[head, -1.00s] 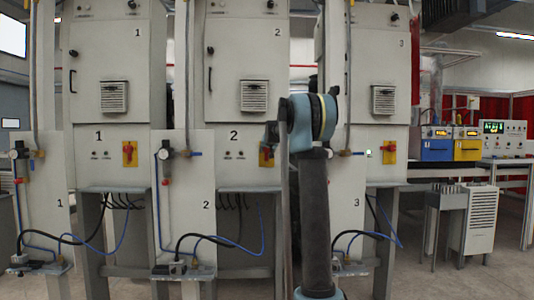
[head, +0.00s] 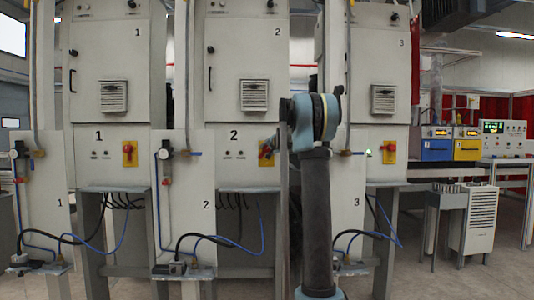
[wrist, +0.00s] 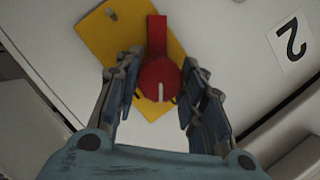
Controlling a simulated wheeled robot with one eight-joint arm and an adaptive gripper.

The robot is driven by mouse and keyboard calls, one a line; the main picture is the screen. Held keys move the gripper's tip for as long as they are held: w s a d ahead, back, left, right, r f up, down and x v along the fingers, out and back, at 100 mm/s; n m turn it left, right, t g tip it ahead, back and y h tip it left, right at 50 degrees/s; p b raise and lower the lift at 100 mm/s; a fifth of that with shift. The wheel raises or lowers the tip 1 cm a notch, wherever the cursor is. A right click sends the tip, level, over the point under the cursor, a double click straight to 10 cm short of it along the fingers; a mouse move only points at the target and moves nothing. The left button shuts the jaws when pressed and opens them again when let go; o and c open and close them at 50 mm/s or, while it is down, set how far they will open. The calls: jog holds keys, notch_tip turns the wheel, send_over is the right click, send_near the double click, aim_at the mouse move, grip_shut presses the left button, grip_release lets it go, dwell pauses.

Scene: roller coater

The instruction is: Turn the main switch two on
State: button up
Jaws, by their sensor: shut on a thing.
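Main switch two is a red rotary knob (wrist: 159,76) with a handle on a yellow plate (wrist: 110,36). In the wrist view its handle points up in the picture, and a white mark shows on the knob's lower part. My gripper (wrist: 161,66) has a finger on each side of the knob and is shut on it. In the head view the red knob (head: 265,153) is on cabinet two (head: 233,172), partly hidden by my gripper and arm. The wrist view is turned, so the cabinet's label "2" (wrist: 291,40) looks tilted.
Cabinet one (head: 110,170) on the left and cabinet three (head: 375,175) on the right have similar red-on-yellow switches. A green light (head: 368,151) shows on cabinet three. Pipes and hoses stand before the cabinets. A blue box (head: 437,149) and a yellow box (head: 468,150) stand far right.

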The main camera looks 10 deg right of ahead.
jog(key=m, duration=0.2)
jog(key=m+t+y, duration=0.1)
jog(key=m, duration=0.1)
jog(key=shift+d+f+t+y, duration=0.15)
jog(key=shift+f+t+y, duration=0.05)
jog(key=shift+t+y, duration=0.1)
jog(key=m, duration=0.2)
jog(key=m+t, duration=0.1)
jog(key=m, duration=0.2)
jog(key=shift+s+t+y, duration=0.15)
jog(key=shift+t+y, duration=0.15)
jog(key=shift+y, duration=0.1)
jog(key=o, duration=1)
jog(key=shift+f+m, duration=0.15)
jog(key=shift+m, duration=0.15)
jog(key=shift+o, duration=0.2)
jog(key=v, duration=1.1)
jog(key=shift+s+f, duration=0.2)
jog(key=shift+s, duration=0.15)
